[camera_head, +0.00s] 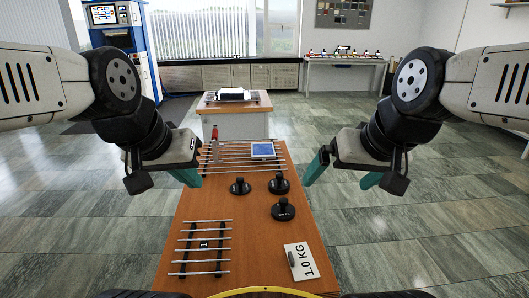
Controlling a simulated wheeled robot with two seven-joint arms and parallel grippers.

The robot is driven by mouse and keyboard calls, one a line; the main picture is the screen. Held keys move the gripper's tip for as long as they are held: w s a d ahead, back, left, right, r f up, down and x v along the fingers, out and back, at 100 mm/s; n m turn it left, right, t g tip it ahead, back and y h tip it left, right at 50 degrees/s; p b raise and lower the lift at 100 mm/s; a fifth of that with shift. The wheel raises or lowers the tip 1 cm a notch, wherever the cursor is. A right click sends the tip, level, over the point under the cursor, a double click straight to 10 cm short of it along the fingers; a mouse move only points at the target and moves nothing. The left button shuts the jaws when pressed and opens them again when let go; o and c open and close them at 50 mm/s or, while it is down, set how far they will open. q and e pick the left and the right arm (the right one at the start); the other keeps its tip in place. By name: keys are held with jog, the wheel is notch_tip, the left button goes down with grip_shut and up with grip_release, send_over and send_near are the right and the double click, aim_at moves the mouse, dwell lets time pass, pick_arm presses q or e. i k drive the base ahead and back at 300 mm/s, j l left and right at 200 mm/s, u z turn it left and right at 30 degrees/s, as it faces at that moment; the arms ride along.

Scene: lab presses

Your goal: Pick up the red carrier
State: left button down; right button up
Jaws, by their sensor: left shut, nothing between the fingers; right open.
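A small upright red piece (214,133), which may be the red carrier, stands at the far left part of the wooden table (255,235), by a set of metal rods. It is small in the picture, and its lower part is hard to make out. My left gripper (188,178) is shut and empty at the table's left edge, nearer to me than the red piece and apart from it. My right gripper (342,175) is open and empty, to the right of the table.
Black knobbed pieces (279,185) stand mid-table. A rack of metal rods marked 1 (203,244) lies front left, a "1.0 KG" card (301,261) front right. A blue-screened device (263,150) sits farther back. A second table (236,104) stands beyond. Floor at right is clear.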

aim_at(215, 138)
jog(key=k+j+z, duration=0.1)
jog(key=k+j, duration=0.25)
jog(key=k+j+z, duration=0.15)
jog(key=j, duration=0.25)
jog(key=j+z, duration=0.1)
jog(key=j, duration=0.3)
jog(key=k+j+z, duration=0.15)
jog(key=j, duration=0.25)
jog(key=k+j+z, duration=0.1)
jog(key=j, duration=0.3)
jog(key=k+j+z, duration=0.15)
jog(key=j, duration=0.2)
jog(key=i+j+z, duration=0.15)
jog(key=j+z, duration=0.25)
jog(key=j, duration=0.6)
jog(key=j+z, duration=0.4)
jog(key=j, duration=0.65)
jog(key=i+j+z, duration=0.1)
jog(key=i+j, duration=0.15)
jog(key=i+j+z, duration=0.15)
jog(key=i+j, duration=0.15)
jog(key=j, duration=0.15)
jog(key=i+j+z, duration=0.1)
jog(key=j, duration=0.25)
jog(key=i+j+z, duration=0.15)
jog(key=i+j, duration=0.2)
jog(key=i+j+z, duration=0.1)
jog(key=j, duration=0.4)
jog(key=i, duration=0.1)
